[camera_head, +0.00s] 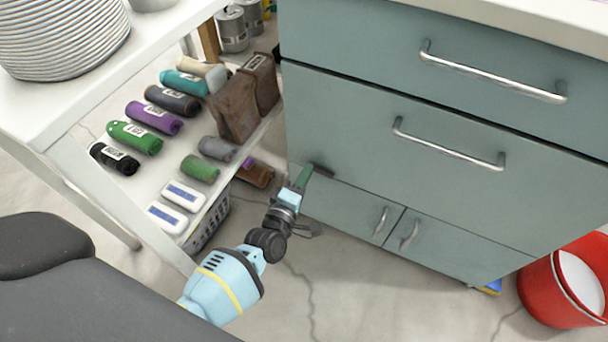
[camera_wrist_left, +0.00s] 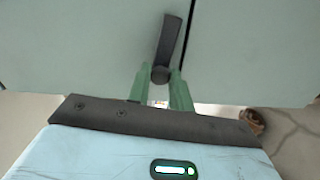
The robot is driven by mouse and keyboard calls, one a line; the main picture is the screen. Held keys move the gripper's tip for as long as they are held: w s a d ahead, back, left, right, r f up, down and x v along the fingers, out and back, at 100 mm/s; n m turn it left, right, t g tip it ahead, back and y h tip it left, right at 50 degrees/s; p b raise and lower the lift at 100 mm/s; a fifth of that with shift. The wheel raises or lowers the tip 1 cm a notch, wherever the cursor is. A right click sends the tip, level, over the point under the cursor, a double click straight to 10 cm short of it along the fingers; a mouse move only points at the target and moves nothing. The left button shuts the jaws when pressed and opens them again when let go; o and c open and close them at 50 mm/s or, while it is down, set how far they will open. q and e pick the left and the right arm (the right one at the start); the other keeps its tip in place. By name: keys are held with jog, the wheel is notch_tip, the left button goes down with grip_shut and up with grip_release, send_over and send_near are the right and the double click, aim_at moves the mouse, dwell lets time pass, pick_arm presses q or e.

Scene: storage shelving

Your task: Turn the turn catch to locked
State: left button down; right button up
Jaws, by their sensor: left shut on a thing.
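The turn catch (camera_wrist_left: 169,38) is a dark grey bar with a round end on the pale green-grey cabinet front. In the left wrist view it points up, leaning slightly right, beside a dark panel gap. In the head view its dark end (camera_head: 323,171) shows just right of my fingers, on the lower cabinet front. My left gripper (camera_wrist_left: 160,82) has green fingers, one on each side of the catch's round end, and is shut on it. The gripper also shows in the head view (camera_head: 303,174). The fingers hide part of the catch there. My right gripper is out of view.
The cabinet (camera_head: 400,175) has drawers with bar handles above two small doors. A white shelf rack (camera_head: 140,190) with rolled cloths stands close left of my left arm. A red bucket (camera_head: 545,292) stands at the right. Floor in front of the cabinet is mostly clear.

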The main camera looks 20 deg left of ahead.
pick_arm(q)
jog(key=shift+m+p, duration=1.15)
jog(key=shift+m, duration=7.15)
jog(key=c, duration=1.3)
grip_release()
jog(key=shift+o, duration=0.2)
